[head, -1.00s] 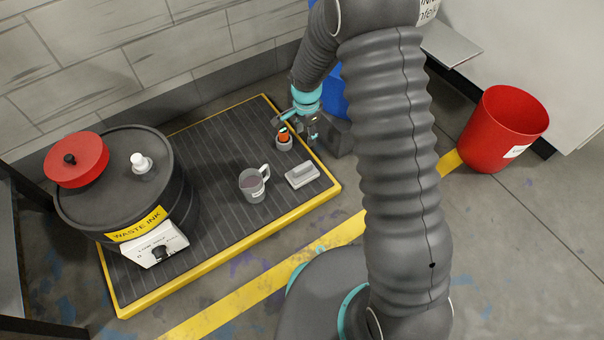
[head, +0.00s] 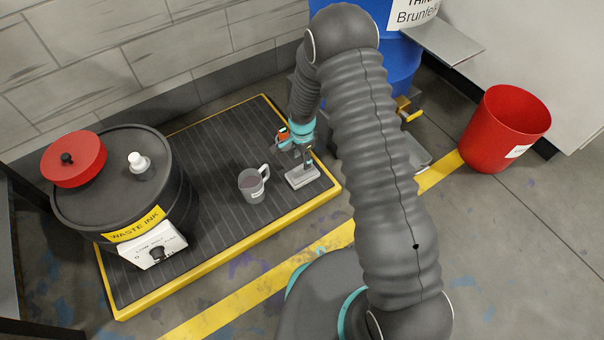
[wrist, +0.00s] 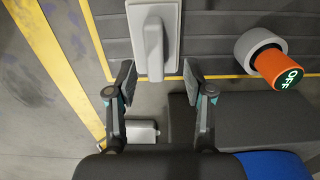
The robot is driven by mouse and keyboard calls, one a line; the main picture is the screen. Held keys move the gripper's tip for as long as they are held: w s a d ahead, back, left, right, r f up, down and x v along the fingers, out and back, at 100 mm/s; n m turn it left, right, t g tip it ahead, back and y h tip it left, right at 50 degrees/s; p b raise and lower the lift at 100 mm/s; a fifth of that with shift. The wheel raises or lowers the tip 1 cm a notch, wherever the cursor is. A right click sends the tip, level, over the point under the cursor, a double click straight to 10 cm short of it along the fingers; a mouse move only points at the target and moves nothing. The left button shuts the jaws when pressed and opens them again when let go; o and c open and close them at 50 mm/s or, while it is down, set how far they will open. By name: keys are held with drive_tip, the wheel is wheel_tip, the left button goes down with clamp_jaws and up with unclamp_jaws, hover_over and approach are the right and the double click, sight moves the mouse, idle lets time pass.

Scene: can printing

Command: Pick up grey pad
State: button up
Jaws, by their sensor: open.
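The grey pad (head: 303,176) is a light grey plate with a raised grip along its middle. It lies flat on the dark ribbed platform, near the platform's right corner. In the wrist view the pad (wrist: 172,45) is at top centre, its lower end reaching between the two fingers in the picture. My gripper (head: 303,153) is just behind and above the pad in the head view. In the wrist view my gripper (wrist: 157,82) is open, with one finger on each side of the pad's lower end. I see no contact, and the height gap is hard to tell.
A grey mug (head: 252,186) stands left of the pad. An orange-and-grey round item marked OFF (wrist: 277,64) is close on the right in the wrist view. The waste ink drum (head: 120,190) fills the platform's left. A red bin (head: 500,130) stands right.

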sight(303, 171)
drive_tip(key=f, duration=0.4)
drive_tip(key=shift+s+d+f+b, duration=0.1)
drive_tip(key=shift+s+f+b, duration=0.2)
drive_tip(key=shift+s+f, duration=0.1)
clamp_jaws()
